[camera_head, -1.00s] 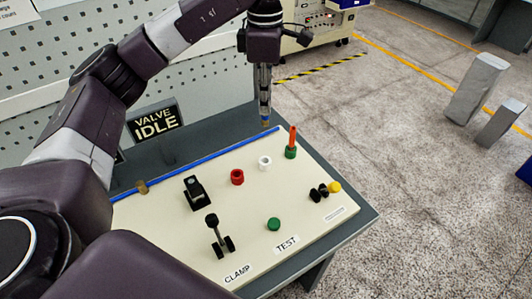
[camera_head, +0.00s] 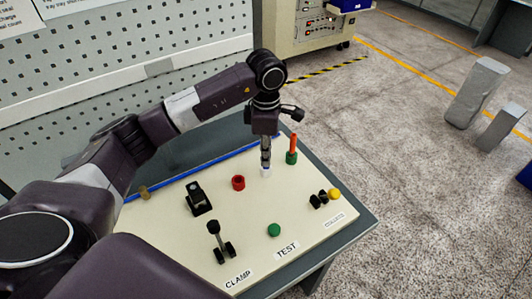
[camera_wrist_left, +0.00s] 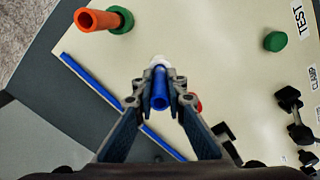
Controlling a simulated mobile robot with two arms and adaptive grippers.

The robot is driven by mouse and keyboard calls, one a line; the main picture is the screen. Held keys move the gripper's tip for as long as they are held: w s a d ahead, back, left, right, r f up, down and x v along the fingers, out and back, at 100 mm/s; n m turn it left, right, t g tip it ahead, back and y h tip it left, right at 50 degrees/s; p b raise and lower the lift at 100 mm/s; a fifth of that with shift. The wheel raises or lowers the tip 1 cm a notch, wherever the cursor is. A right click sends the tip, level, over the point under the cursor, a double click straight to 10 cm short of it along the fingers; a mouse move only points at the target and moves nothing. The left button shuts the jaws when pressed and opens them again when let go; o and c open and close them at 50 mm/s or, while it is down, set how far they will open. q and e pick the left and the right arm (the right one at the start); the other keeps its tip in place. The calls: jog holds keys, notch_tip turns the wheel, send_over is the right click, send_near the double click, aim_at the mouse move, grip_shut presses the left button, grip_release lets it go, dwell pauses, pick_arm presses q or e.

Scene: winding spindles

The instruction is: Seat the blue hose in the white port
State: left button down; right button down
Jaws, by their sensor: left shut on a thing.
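My left gripper (camera_head: 266,158) points down at the white port (camera_head: 265,172), its fingertips right at or just above the port. In the left wrist view the gripper (camera_wrist_left: 161,100) is shut on the blue hose (camera_wrist_left: 160,88), a short blue tube with an open end towards the camera. The white port (camera_wrist_left: 160,61) shows just beyond the hose, in line with it and partly hidden. In the head view the fingers hide the hose, so I cannot tell whether its lower end is inside the port. My right gripper is not in view.
An orange hose (camera_head: 292,142) stands in a green port (camera_head: 291,158) close to the right. A red port (camera_head: 238,183) is to the left. A blue strip (camera_head: 172,173) runs along the back.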

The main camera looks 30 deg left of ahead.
pick_arm(q)
jog(key=shift+f, duration=0.2)
jog(key=shift+f, duration=0.2)
jog(key=c, duration=2)
grip_release()
jog(key=shift+o, duration=0.2)
jog(key=shift+r, duration=0.1)
jog(key=shift+r, duration=0.1)
notch_tip(320, 180, up, 11)
jog(key=b, duration=0.2)
jog(key=shift+b, duration=0.3)
jog(key=shift+r, duration=0.55)
